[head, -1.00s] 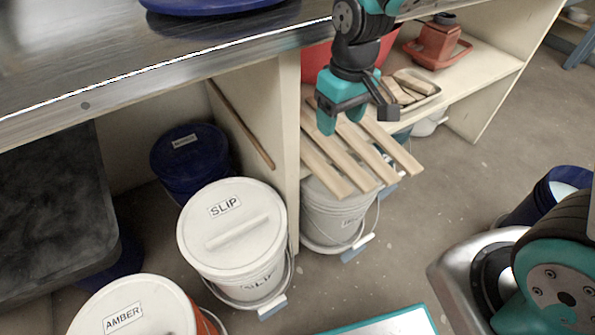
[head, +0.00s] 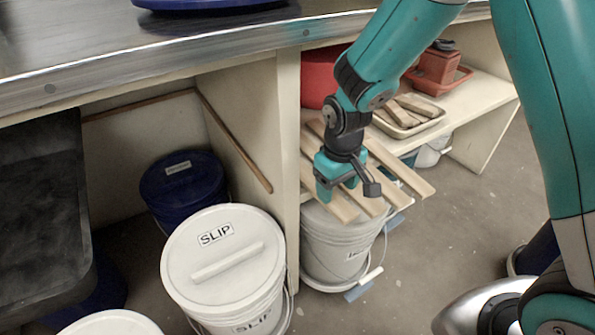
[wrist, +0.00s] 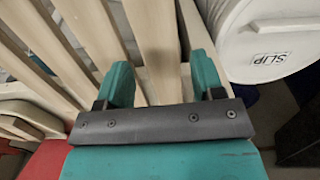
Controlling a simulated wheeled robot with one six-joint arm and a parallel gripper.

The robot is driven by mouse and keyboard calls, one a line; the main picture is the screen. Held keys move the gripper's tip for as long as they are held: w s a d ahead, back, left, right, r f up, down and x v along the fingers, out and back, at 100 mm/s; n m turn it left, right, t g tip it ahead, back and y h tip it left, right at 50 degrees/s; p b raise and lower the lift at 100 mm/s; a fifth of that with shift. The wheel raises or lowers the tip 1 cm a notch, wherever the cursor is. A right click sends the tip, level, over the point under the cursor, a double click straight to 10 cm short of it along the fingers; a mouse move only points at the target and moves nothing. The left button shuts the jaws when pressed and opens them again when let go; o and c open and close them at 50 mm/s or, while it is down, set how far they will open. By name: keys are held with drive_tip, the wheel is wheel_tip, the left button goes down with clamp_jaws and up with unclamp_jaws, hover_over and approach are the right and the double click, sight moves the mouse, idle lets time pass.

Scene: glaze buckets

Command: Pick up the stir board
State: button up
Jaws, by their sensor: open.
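Several long, flat, pale wooden boards lie side by side on the shelf, with their ends sticking out past its front edge. The leftmost board (head: 343,208) is below my gripper (head: 347,190); I cannot tell from a label which is the stir board. In the wrist view my gripper (wrist: 161,78) is open and empty, with teal fingers on either side of a board (wrist: 155,38). The fingers appear near or just above it; contact is unclear. My gripper hides part of the boards in the head view.
A white bucket labelled SLIP (head: 222,265) stands at the left, with a blue bucket (head: 182,185) behind it. Another white bucket (head: 335,245) stands under the board ends. An upright shelf panel (head: 290,150) is close on the left. A tray (head: 408,122) with wooden pieces lies behind.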

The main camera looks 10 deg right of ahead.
sight(336, 202)
wheel_tip(336, 202, down, 4)
drive_tip(key=shift+d+f+b, duration=0.1)
drive_tip(key=shift+b, duration=0.6)
drive_tip(key=c, duration=0.9)
drive_tip(key=shift+r, duration=0.2)
